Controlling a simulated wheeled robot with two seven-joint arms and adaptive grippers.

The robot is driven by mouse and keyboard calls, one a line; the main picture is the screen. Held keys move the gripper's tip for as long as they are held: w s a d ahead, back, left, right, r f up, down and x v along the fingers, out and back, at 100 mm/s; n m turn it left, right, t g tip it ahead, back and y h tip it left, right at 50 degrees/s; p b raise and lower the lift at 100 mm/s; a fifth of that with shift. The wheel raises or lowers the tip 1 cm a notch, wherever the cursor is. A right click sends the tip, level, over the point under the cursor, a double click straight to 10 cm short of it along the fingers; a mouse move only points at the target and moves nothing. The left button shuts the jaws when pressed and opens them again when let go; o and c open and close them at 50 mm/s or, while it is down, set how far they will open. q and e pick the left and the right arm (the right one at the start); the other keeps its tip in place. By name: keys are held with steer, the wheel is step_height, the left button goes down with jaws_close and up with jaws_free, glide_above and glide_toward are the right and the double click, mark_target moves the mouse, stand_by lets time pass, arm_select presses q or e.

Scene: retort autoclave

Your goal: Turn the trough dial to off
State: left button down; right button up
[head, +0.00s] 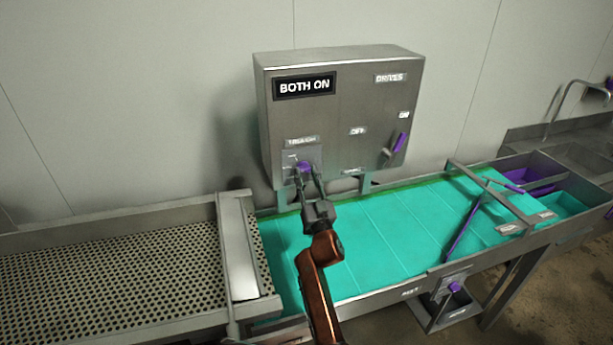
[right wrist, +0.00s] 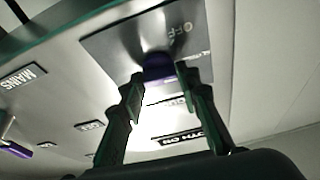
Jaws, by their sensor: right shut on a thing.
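The trough dial (head: 304,166) is a small purple knob on a pale plate, low on the left of the grey control box (head: 340,115). A blurred label sits above it. My right gripper (head: 309,181) reaches up to it from below, with its two fingers around the knob. In the right wrist view the purple knob (right wrist: 158,68) shows between the fingertips of my right gripper (right wrist: 158,82), on a plate with the letters "OFF" partly readable. The gripper is shut on the knob. The knob's pointing direction is hidden by the fingers. My left gripper is out of view.
The box's display (head: 304,86) reads "BOTH ON". A purple-handled lever (head: 399,143) is on the box's right side, under the "DRIVES" label. Below lie a teal-filled trough (head: 390,230) and a perforated tray (head: 110,275). Another purple knob (head: 454,287) is at the trough's front.

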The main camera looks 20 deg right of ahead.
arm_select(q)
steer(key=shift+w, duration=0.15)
arm_select(e)
steer(key=shift+c, duration=1.3)
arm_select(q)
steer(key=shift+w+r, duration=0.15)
arm_select(e)
steer(key=shift+n, duration=0.3)
steer(key=shift+r+n+y+p, duration=0.1)
steer(key=shift+n+y+p, duration=0.45)
steer(key=shift+n, duration=0.25)
steer(key=n+y+p, duration=0.1)
steer(key=n, duration=0.1)
steer(key=n+y+p, duration=0.1)
steer(key=n, duration=0.2)
steer(key=n+g+y+p, duration=0.1)
steer(key=n+y, duration=0.1)
steer(key=n, duration=0.1)
steer(key=shift+d+r, duration=0.1)
steer(key=shift+d, duration=0.2)
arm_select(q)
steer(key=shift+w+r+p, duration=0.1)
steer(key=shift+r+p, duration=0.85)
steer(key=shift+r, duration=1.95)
arm_select(e)
steer(key=shift+n+g+y, duration=0.6)
steer(key=shift+n+y, duration=0.15)
steer(key=shift+n, duration=1.25)
steer(key=o, duration=1.2)
steer(key=shift+c, duration=0.2)
